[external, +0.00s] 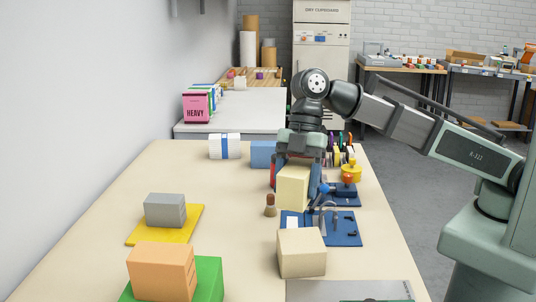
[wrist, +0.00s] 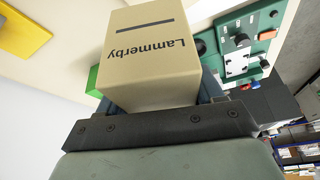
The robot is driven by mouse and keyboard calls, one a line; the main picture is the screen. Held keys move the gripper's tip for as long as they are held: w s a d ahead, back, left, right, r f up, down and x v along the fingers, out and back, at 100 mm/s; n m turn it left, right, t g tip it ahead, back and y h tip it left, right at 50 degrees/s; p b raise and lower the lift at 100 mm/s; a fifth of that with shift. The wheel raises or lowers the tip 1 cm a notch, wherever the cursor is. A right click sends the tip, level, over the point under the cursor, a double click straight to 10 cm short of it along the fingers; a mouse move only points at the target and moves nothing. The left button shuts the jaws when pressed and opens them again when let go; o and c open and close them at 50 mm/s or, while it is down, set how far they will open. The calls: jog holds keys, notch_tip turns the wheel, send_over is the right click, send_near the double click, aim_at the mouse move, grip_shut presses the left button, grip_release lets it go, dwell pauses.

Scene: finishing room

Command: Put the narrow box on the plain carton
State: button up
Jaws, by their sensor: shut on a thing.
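A tall cream box (external: 293,190), which I take as the narrow box, is between the fingers of my gripper (external: 294,172). My gripper is shut on it from above. In the wrist view the held box (wrist: 150,55) is tan, with "Lammerby" and a dark stripe printed on one face; it hides most of the fingers. I cannot tell whether its bottom touches the table. A wider cream carton (external: 301,254) with no print showing, likely the plain carton, stands on the table nearer the camera, apart from the held box. I cannot make it out in the wrist view.
A blue panel with fittings (external: 340,230) lies right of the held box, and a small brush (external: 270,206) stands left. A grey box (external: 165,210) sits on a yellow mat (external: 140,238). An orange box (external: 160,272) sits on a green block (external: 209,278). The table's centre-left is clear.

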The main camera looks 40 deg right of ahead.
aim_at(304, 160)
jog(key=shift+s+d+n+g, duration=0.4)
jog(key=shift+d+n, duration=0.05)
jog(key=shift+n, duration=0.65)
jog(key=shift+d+f+n+h, duration=0.2)
jog(key=shift+n+h, duration=0.2)
jog(key=shift+n, duration=0.3)
jog(key=shift+f, duration=4.9)
jog(key=shift+f, duration=0.1)
jog(key=o, duration=1.1)
jog(key=shift+o, duration=0.2)
jog(key=v, duration=1.2)
jog(key=shift+w, duration=0.1)
